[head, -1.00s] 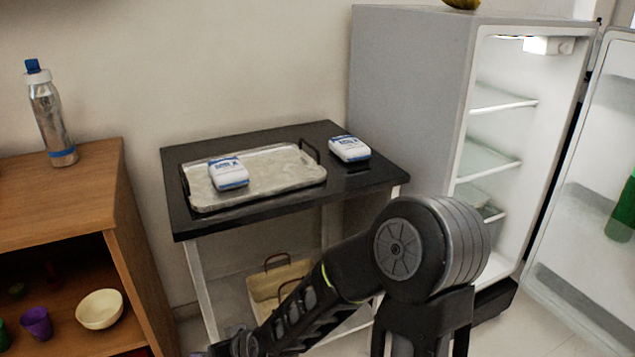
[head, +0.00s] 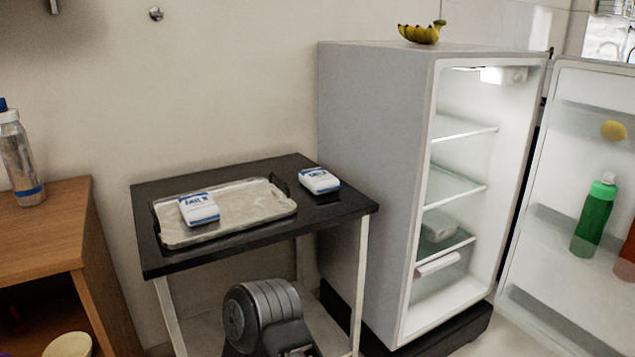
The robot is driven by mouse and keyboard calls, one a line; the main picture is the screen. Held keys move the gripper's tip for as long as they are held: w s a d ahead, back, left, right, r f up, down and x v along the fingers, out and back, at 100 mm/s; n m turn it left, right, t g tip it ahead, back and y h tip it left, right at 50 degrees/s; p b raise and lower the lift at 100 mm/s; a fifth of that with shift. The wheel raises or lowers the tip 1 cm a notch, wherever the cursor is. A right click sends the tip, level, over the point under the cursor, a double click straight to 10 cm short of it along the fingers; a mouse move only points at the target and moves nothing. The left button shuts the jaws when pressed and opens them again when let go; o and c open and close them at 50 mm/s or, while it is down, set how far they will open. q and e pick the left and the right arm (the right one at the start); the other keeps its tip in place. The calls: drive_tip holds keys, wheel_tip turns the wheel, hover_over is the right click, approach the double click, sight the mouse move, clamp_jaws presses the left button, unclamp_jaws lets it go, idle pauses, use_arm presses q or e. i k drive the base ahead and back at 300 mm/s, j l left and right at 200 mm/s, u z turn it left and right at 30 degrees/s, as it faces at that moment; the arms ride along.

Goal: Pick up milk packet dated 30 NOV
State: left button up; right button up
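Two white-and-blue milk packets are on a black-topped table (head: 330,209). One packet (head: 199,208) lies on a metal tray (head: 262,199). The other packet (head: 319,181) lies on the bare tabletop at the back right, beside the tray and near the fridge. The print on both is too small to read, so I cannot tell which is dated 30 NOV. Neither of my grippers is in view. Only a dark rounded part of my arm shows low in front of the table.
An open fridge (head: 376,150) stands right of the table, with bananas (head: 422,33) on top. Its door (head: 560,215) swings out to the right, holding a green bottle (head: 594,215).

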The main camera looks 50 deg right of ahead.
sight(319, 181)
drive_tip(key=i+l, duration=0.2)
drive_tip(key=i, duration=0.25)
drive_tip(key=z, duration=1.85)
